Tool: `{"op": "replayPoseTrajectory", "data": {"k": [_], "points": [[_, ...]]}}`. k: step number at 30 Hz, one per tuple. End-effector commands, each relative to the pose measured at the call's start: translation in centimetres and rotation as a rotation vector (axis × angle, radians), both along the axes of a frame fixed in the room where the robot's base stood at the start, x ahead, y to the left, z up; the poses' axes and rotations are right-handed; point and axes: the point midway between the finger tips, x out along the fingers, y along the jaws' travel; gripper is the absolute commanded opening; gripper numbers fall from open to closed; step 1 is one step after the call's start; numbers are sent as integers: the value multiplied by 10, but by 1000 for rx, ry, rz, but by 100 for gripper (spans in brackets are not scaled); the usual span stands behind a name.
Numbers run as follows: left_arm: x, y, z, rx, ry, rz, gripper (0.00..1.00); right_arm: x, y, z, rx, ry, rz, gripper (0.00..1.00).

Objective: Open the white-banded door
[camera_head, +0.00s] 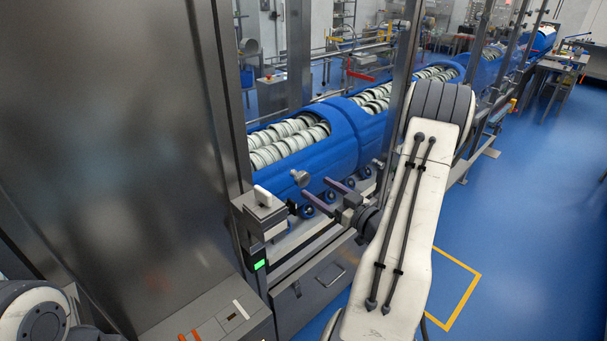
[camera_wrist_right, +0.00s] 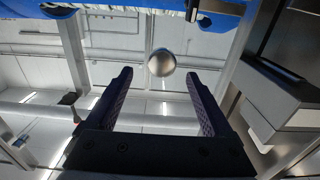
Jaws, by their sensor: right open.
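A round silver knob (camera_head: 300,178) stands in front of the blue tub carriers, close to the tips of my right gripper (camera_head: 316,187). In the right wrist view the knob (camera_wrist_right: 162,62) lies ahead of and between the two dark fingers of the right gripper (camera_wrist_right: 158,75). These fingers are spread apart with nothing between them, and I see no contact with the knob. The knob seems to sit on a clear panel in a metal frame; I cannot make out a white band on it. Of my left arm only a part shows at the lower left; its gripper is out of view.
A tall steel cabinet (camera_head: 110,130) fills the left side. Blue tub carriers (camera_head: 310,150) run behind the frame. Blue floor (camera_head: 530,230) is free at right.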

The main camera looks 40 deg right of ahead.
Motion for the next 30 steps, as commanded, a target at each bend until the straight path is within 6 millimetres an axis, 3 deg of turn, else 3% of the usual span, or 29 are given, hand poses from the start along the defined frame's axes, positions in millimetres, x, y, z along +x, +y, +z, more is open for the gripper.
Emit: {"op": "replayPoseTrajectory", "data": {"k": [3, 9, 14, 22, 23, 27, 29, 30], "points": [[0, 0, 15, 0, 0, -2, 50, 27, 7, 4, 0, 1, 11, 86], [0, 0, 27, 0, 0, -5, 50, 57, 9, 3, 0, 2, 9, 86], [0, 0, 30, 0, 0, -5, 50, 67, 9, 1, 1, 2, 6, 86], [0, 0, 30, 0, 0, -5, 50, 68, 7, 0, 0, 2, 2, 86], [0, 0, 30, 0, 0, -5, 50, 68, 7, 0, 0, 2, 2, 82], [0, 0, 30, 0, 0, -5, 50, 68, 7, 0, 0, 2, 1, 28], [0, 0, 30, 0, 0, -5, 50, 68, 7, 0, -1, 2, 1, 5], [0, 0, 30, 0, 0, -5, 50, 67, 7, 0, -1, 2, 1, 0]]}}
